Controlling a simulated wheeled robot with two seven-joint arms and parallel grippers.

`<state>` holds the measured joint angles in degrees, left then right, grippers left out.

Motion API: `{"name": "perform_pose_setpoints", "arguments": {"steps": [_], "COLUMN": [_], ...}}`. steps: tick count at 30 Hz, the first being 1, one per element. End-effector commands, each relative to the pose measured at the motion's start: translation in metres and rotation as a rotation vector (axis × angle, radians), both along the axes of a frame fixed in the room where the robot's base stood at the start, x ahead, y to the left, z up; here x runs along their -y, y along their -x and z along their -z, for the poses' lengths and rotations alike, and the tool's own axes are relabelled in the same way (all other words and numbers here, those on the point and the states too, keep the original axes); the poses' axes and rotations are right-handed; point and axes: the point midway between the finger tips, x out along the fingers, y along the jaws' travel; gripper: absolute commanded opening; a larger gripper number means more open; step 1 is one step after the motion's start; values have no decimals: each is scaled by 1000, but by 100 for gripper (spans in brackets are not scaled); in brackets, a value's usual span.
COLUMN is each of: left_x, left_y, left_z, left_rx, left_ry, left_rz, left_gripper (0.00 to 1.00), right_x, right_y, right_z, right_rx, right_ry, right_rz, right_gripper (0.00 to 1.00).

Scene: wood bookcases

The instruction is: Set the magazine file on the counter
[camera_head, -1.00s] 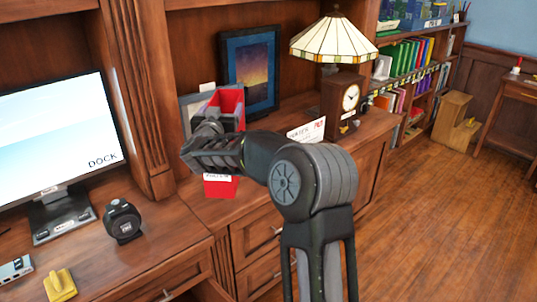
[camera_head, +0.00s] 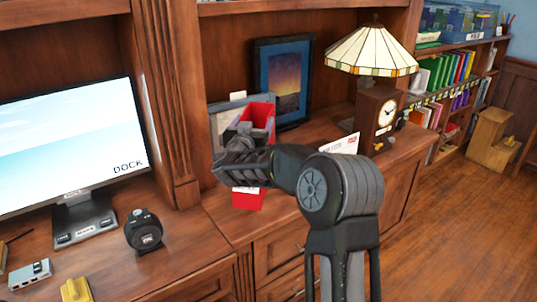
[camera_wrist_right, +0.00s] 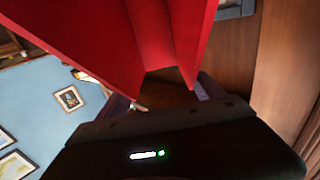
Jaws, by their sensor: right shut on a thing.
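The red magazine file (camera_head: 262,113) is upright at the wooden counter (camera_head: 215,209), in front of the framed pictures. My right gripper (camera_head: 238,148) is shut on it and hides its middle, and the file's lower front (camera_head: 247,200) shows below the gripper. I cannot tell whether its base touches the counter. In the right wrist view the red walls of the file (camera_wrist_right: 85,45) fill the upper part, between my gripper's fingers (camera_wrist_right: 165,98). My left gripper is not in view.
A table lamp (camera_head: 370,50), a clock (camera_head: 384,115) and a white card (camera_head: 342,144) stand to the right. Two frames, one with a sunset picture (camera_head: 283,80), lean behind. A monitor (camera_head: 70,145) and a black round device (camera_head: 144,230) are on the left.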

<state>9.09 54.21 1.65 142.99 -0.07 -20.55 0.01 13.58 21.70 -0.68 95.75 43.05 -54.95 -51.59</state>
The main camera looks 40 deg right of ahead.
Motion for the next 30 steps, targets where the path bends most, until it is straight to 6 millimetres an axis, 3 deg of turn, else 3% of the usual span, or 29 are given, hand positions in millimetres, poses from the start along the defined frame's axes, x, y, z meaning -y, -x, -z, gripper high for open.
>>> {"name": "perform_pose_setpoints", "arguments": {"steps": [4, 15, 24, 30], "left_x": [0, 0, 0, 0], "left_y": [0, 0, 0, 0], "left_z": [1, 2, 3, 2], "left_rx": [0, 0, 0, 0], "left_ry": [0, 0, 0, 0], "left_rz": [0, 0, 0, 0], "left_gripper": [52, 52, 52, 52], "right_x": [0, 0, 0, 0], "right_y": [0, 0, 0, 0], "right_z": [24, 29, 64, 65], "right_rx": [-2, 2, 0, 3], "right_ry": [1, 1, 1, 2], "right_rz": [0, 0, 0, 0], "right_gripper": [4, 4, 4, 4]}}
